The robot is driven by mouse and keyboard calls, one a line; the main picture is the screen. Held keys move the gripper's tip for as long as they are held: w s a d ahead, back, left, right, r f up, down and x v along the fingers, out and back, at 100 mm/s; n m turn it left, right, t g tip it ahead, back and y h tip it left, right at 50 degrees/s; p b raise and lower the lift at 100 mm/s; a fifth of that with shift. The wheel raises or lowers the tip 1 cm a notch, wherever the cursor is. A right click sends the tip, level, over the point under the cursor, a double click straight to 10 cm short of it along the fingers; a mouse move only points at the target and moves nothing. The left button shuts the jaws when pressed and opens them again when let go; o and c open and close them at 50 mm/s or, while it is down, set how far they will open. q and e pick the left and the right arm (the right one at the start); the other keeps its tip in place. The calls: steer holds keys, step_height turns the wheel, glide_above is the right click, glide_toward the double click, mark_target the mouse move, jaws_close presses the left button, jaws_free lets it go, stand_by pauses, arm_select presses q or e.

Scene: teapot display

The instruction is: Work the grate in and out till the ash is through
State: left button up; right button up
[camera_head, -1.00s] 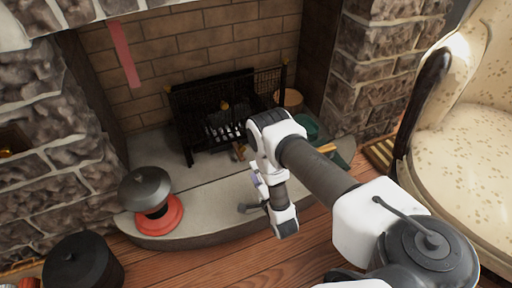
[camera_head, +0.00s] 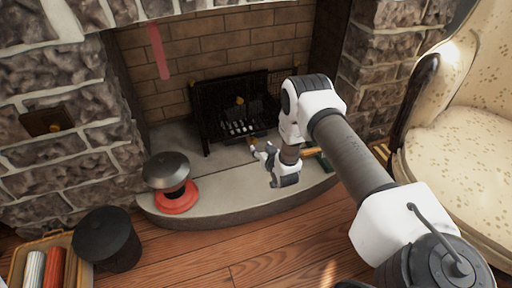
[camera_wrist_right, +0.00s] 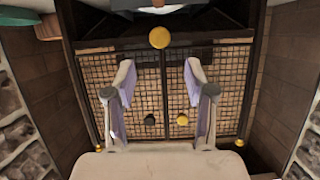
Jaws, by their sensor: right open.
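The black fireplace grate (camera_head: 222,104) stands in the firebox, with pale bars (camera_head: 241,127) low at its front and a brass knob (camera_head: 240,100). My right gripper (camera_head: 257,146) is just in front of the grate, over the stone hearth. In the right wrist view my gripper (camera_wrist_right: 159,80) is open and empty, its two pale fingers spread before a black mesh panel (camera_wrist_right: 135,95). I cannot make out any ash. My left gripper is not in view.
A grey-lidded pot (camera_head: 167,170) sits on a red ring (camera_head: 177,200) at the hearth's left. A black bucket (camera_head: 106,240) and a basket (camera_head: 20,262) stand on the floor at left. A cream armchair (camera_head: 460,120) is at right. The hearth's middle (camera_head: 215,175) is clear.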

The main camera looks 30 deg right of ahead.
mark_target(255, 141)
steer(key=shift+n, duration=0.3)
steer(key=b+x, duration=0.1)
steer(key=x, duration=0.1)
steer(key=b+x, duration=0.2)
steer(key=x, duration=0.1)
steer(key=b+x, duration=0.2)
steer(key=shift+w+f, duration=0.2)
steer(key=shift+f, duration=0.25)
steer(key=shift+w+d, duration=0.1)
steer(key=shift+w, duration=0.1)
steer(key=shift+r, duration=0.15)
